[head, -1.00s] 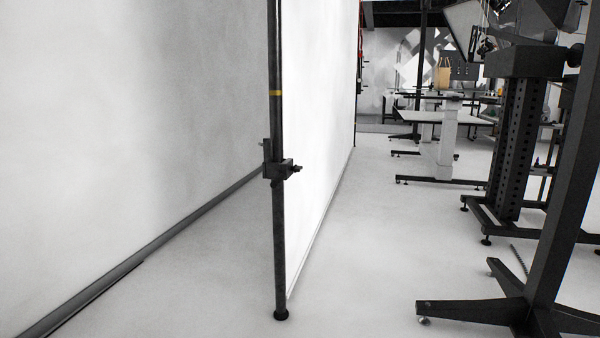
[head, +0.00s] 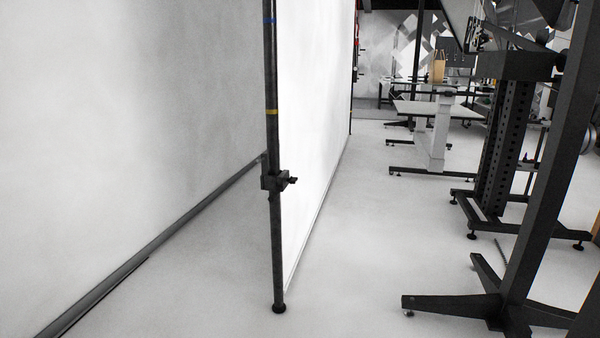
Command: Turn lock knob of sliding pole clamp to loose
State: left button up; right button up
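A dark upright pole (head: 277,240) stands on the floor near the middle of the head view, with a yellow band and a blue band on its upper part. A small dark clamp (head: 270,181) sits around the pole at about mid-picture height. Its lock knob (head: 292,181) sticks out to the right and is small, so its turn position cannot be made out. Neither of my grippers is in view, and nothing touches the clamp or the knob.
A white panel wall (head: 130,130) fills the left, with a dark rail (head: 150,250) along its foot. A dark stand with splayed feet (head: 450,304) is at the front right. White tables (head: 437,108) stand farther back. The floor (head: 350,260) between pole and stand is clear.

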aim_at(291, 180)
jog(key=i+l+z, duration=0.1)
jog(key=i+l, duration=0.2)
jog(key=i, duration=0.15)
jog(key=i+l+z, duration=0.1)
jog(key=i+l, duration=0.2)
jog(key=i, duration=0.2)
